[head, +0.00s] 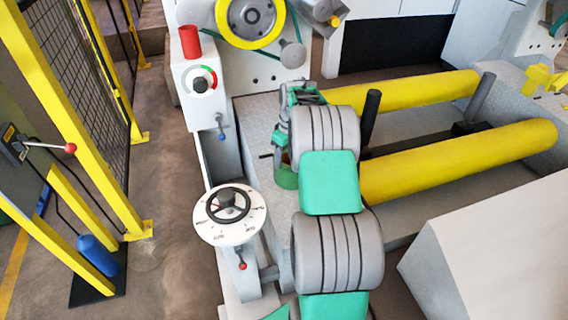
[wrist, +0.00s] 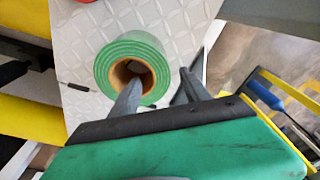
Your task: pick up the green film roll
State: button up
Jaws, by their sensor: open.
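The green film roll (wrist: 104,68) stands on end on the patterned metal plate, with its brown core opening facing the camera in the wrist view. In the head view only its lower part (head: 286,179) shows beside my arm. My gripper (wrist: 160,78) is open, with two dark fingers pointing toward the roll. In the wrist view one finger overlaps the roll next to its core, and the other lies outside the roll to the right. I cannot tell whether the fingers touch the roll or how deep they reach.
Two long yellow rollers (head: 460,163) lie to the right, with a dark post (head: 369,115) close to my arm. A grey control post with a handwheel dial (head: 232,215) and a pillar with a red cylinder (head: 190,42) stand left. A yellow-framed fence (head: 72,95) is at far left.

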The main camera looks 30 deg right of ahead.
aim_at(283, 166)
jog(key=f, duration=0.2)
jog(key=f+b, duration=0.1)
jog(key=f, duration=0.2)
jog(key=f+b, duration=0.1)
jog(key=f, duration=0.2)
jog(key=shift+w+a, duration=0.25)
jog(key=shift+w, duration=0.15)
grip_shut()
dwell(0.7)
jog(key=shift+w+d+r, duration=0.1)
jog(key=shift+r, duration=0.1)
